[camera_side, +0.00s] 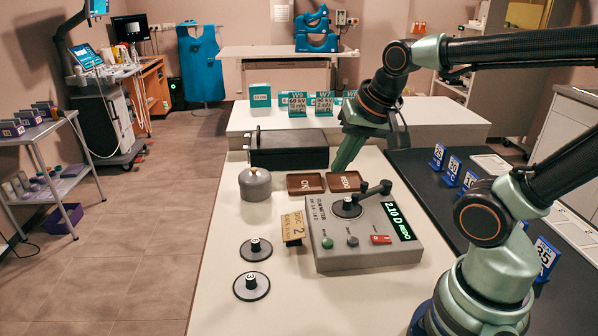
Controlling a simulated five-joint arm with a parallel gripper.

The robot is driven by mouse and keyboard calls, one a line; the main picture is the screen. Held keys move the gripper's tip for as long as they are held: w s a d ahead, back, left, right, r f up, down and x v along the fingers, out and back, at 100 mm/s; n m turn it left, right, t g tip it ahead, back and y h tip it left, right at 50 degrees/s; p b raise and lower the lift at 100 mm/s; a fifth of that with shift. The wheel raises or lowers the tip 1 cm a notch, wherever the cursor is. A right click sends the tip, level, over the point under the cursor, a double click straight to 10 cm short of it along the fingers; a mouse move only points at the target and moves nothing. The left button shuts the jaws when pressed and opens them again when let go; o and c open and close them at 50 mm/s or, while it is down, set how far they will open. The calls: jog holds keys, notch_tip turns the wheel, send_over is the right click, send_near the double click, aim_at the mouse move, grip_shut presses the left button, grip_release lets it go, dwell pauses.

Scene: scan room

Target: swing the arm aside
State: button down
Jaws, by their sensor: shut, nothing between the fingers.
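My gripper (341,164) is at the upper middle of the side view, pointing down and to the left. Its green fingers are shut with nothing between them. It hangs behind the grey meter box (345,262) in the picture and right of the black case (288,150). Its tip appears near the far edge of the brown trays (306,183); I cannot tell whether it touches anything. My arm comes in from the right over the dark mat. The box carries a dial with a black lever, and its green display (400,221) reads "2.10 D REDO".
A lidded grey pot (255,184) and two round discs (256,250) stand on the left of the white table. A yellow tag (293,228) marked 2 stands against the box. Blue number stands (437,157) line the dark mat (417,178). Label cards (298,104) stand behind.

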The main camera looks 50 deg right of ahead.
jog(key=s+d+f+m+g, duration=0.1)
jog(key=d+m, duration=0.4)
jog(key=m, duration=0.6)
jog(key=s+d+f+m+g, duration=0.1)
jog(key=d+m, duration=0.4)
jog(key=m, duration=0.6)
jog(key=s+d+f+m+h, duration=0.1)
jog(key=d+m, duration=0.4)
jog(key=m, duration=0.6)
jog(key=shift+s+f+m+g, duration=0.4)
jog(key=shift+s+f, duration=0.25)
jog(key=shift+d+f, duration=0.1)
jog(key=x, duration=0.9)
jog(key=shift+w+f, duration=0.15)
jog(key=shift+f, duration=0.05)
jog(key=shift+w+d+f, duration=0.15)
jog(key=shift+w+d, duration=0.1)
jog(key=shift+w, duration=0.35)
jog(key=shift+w+d+f, duration=0.15)
jog(key=shift+w+d, duration=0.1)
jog(key=shift+w, duration=0.4)
jog(key=shift+w+d, duration=0.35)
jog(key=shift+w, duration=0.3)
